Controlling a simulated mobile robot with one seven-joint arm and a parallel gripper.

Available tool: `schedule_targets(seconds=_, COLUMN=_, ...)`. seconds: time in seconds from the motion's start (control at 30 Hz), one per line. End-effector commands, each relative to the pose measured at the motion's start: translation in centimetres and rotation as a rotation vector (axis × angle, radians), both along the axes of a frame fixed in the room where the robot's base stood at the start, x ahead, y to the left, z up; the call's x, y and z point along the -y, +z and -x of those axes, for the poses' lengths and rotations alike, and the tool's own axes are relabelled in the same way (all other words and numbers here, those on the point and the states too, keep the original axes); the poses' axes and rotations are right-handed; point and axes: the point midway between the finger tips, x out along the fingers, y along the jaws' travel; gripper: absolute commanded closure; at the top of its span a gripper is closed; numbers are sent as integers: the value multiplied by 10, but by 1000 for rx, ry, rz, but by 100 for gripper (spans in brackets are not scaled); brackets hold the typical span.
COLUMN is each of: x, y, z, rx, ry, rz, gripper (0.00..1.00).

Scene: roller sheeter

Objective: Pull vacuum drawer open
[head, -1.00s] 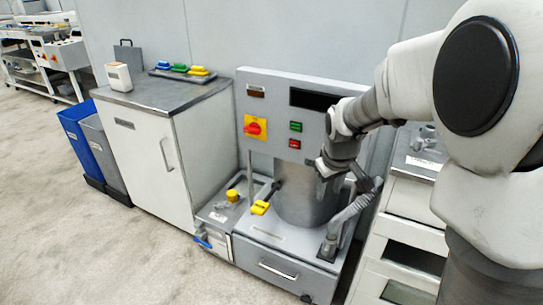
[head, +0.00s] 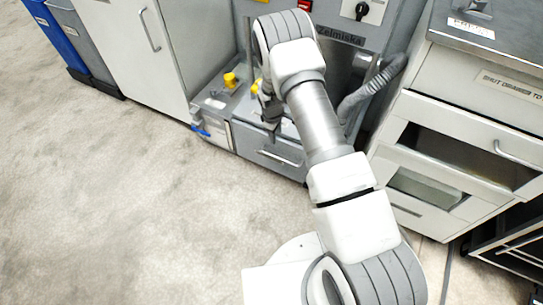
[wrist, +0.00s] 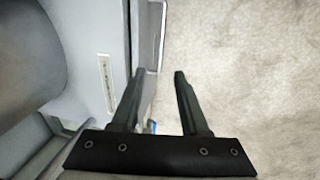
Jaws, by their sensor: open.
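The grey vacuum drawer (head: 262,146) is at the bottom of the machine in the head view, with a bar handle (head: 280,159) across its front. The drawer looks shut. My gripper (head: 270,128) is above the drawer's front edge, left of the handle, partly hidden by my arm. In the wrist view my gripper (wrist: 159,75) is open and empty, fingers pointing up the picture. The thin handle (wrist: 163,35) shows just beyond the fingertips, apart from them. The left finger overlaps the drawer front's edge; the right finger is over the floor.
A grey hose (head: 372,85) rises right of the drawer. A yellow knob (head: 230,79) and blue lever (head: 201,131) are at its left. A white drawer cabinet (head: 440,150) stands to the right, a white cupboard (head: 150,60) to the left. The floor in front (head: 130,200) is clear.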

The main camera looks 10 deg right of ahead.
Motion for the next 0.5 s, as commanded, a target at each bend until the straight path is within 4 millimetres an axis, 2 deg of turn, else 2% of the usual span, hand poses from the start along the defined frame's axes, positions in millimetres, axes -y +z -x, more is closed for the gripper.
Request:
schedule_targets(seconds=0.03, x=0, y=-9, z=0, rx=-2, ry=7, rz=3, gripper=55)
schedule_targets(seconds=0.27, x=2, y=-32, z=-1, rx=-5, ry=14, rz=5, gripper=55)
schedule_targets(seconds=0.5, x=8, y=-82, z=-8, rx=-6, ry=12, rz=5, gripper=55)
